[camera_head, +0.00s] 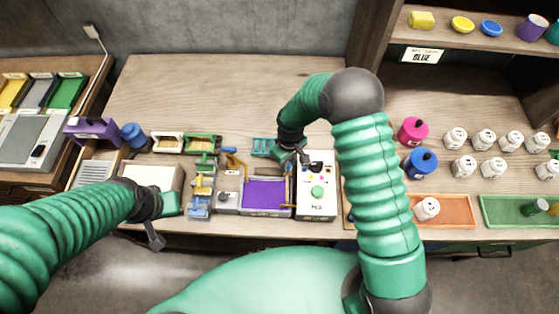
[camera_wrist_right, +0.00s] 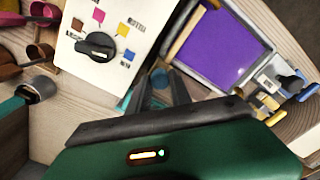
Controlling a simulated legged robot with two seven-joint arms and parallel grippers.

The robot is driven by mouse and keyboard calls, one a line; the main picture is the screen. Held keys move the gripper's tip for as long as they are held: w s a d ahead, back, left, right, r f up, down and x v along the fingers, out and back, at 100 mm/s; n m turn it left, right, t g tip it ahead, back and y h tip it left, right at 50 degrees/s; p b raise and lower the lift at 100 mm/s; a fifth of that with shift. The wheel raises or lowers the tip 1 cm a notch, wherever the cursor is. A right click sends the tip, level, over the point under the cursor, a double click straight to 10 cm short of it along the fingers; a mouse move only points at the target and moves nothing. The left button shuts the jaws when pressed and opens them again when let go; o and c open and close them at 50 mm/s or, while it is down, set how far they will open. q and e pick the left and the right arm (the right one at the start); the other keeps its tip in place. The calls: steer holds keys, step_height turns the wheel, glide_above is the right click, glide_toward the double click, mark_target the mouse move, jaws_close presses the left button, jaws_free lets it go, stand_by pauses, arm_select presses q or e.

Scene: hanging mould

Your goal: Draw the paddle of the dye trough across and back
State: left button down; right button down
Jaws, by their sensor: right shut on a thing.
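The dye trough (camera_head: 265,194) is a shallow box of purple dye near the front of the bench, left of a white control box. It shows in the wrist view too (camera_wrist_right: 217,47). The paddle (camera_wrist_right: 184,34) looks like a light wooden bar along the trough side nearest the control box. My right gripper (camera_head: 292,156) is at the trough's far corner, next to the control box. In the wrist view its fingers (camera_wrist_right: 160,88) are shut on the paddle's handle, which they mostly hide. My left gripper (camera_head: 157,232) hangs at the bench's front edge, left of the trough; its opening is unclear.
The white control box (camera_head: 316,202) with a black knob stands close right of the trough. Blue and yellow fixtures (camera_head: 203,190) stand close left. Pink and blue pots, white jars and an orange tray (camera_head: 455,212) are to the right.

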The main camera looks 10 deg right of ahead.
steer(key=shift+d, duration=0.15)
steer(key=c, duration=1.5)
jaws_free()
steer(key=shift+o, duration=1.7)
steer(key=shift+d, duration=0.3)
steer(key=shift+r, duration=0.4)
arm_select(q)
steer(key=shift+s+b+x, duration=0.25)
steer(key=shift+b+x, duration=0.9)
steer(key=shift+b, duration=0.05)
arm_select(e)
step_height(320, 180, up, 16)
arm_select(q)
steer(key=shift+a+f, duration=0.1)
